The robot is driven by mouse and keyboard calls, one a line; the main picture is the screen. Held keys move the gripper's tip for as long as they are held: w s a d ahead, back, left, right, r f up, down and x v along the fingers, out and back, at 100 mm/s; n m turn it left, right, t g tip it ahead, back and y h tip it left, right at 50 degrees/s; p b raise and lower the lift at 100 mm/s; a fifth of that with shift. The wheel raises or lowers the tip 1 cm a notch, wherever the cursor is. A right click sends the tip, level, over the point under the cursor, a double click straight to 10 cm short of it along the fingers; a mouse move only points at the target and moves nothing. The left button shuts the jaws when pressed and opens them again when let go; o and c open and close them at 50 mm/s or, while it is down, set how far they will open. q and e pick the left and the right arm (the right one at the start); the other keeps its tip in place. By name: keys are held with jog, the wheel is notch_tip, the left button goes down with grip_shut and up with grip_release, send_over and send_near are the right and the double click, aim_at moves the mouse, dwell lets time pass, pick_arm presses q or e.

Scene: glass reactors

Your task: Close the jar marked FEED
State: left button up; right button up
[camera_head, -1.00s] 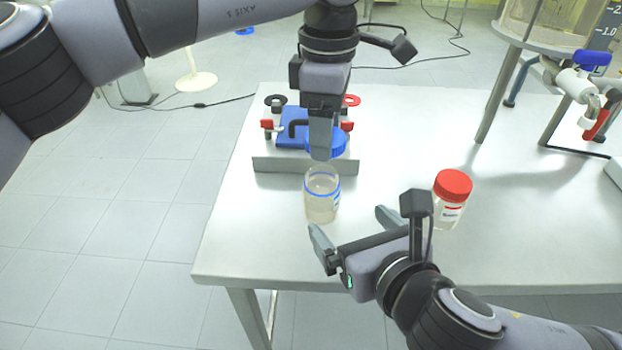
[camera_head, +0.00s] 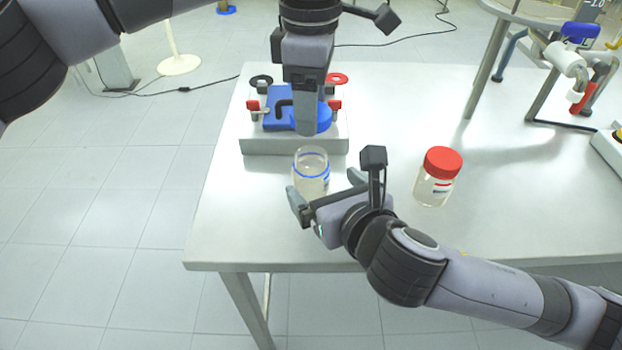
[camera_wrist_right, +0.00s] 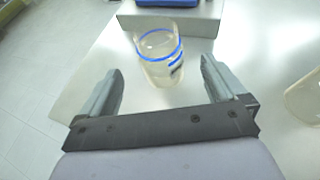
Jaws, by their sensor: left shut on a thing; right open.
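An open glass jar (camera_head: 311,172) with a blue ring stands upright on the table, without a lid; its label is too small to read. It also shows in the right wrist view (camera_wrist_right: 160,58). My left gripper (camera_head: 307,128) points down and is shut on a blue lid (camera_head: 322,118), held above and behind the jar, near the grey block. My right gripper (camera_head: 325,198) is open and empty, its fingers toward the near side of the jar. In the right wrist view the jar stands ahead, between the lines of the two fingers (camera_wrist_right: 160,88).
A jar with a red lid (camera_head: 438,176) stands to the right on the table (camera_head: 500,215). A grey block (camera_head: 262,146) with blue, red and black parts is behind the open jar. A metal stand with valves (camera_head: 568,62) is at the back right.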

aim_at(317, 178)
jog(key=shift+x, duration=3.5)
jog(key=c, duration=1.5)
pick_arm(q)
jog(key=shift+f, duration=2.5)
jog(key=shift+f, duration=0.9)
jog(key=shift+f, duration=0.55)
